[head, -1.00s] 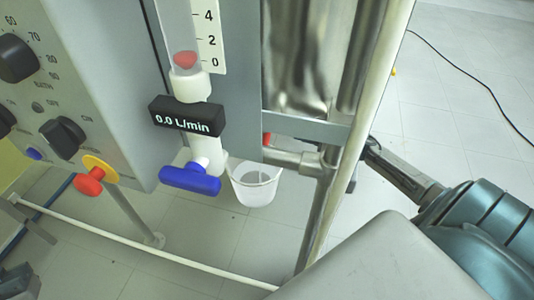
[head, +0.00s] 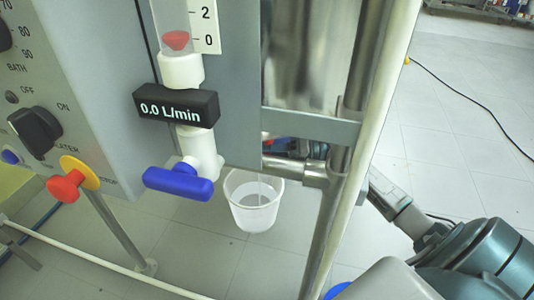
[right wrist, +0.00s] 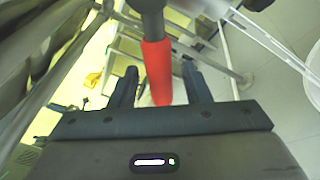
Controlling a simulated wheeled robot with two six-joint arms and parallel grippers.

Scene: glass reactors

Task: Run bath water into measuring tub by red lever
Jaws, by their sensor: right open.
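The red lever (right wrist: 157,70) stands between the two dark fingers of my right gripper (right wrist: 160,76). The fingers are open, with gaps on both sides of it. In the head view, the gripper is mostly hidden behind the steel frame, and only a bit of the red lever (head: 270,142) shows. The white measuring tub (head: 254,222) hangs below the frame, right of the blue lever; its rim also shows at the right edge of the right wrist view (right wrist: 315,78). A faint pale vertical streak shows in the tub; I cannot tell whether it is water. My left gripper is not in view.
A blue lever (head: 178,184) sits under the flow meter display (head: 176,108), which reads 0.0 L/min. A red knob on a yellow disc (head: 67,186) is on the control panel at left. A steel post (head: 345,165) stands before my right arm. A black cable lies on the floor.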

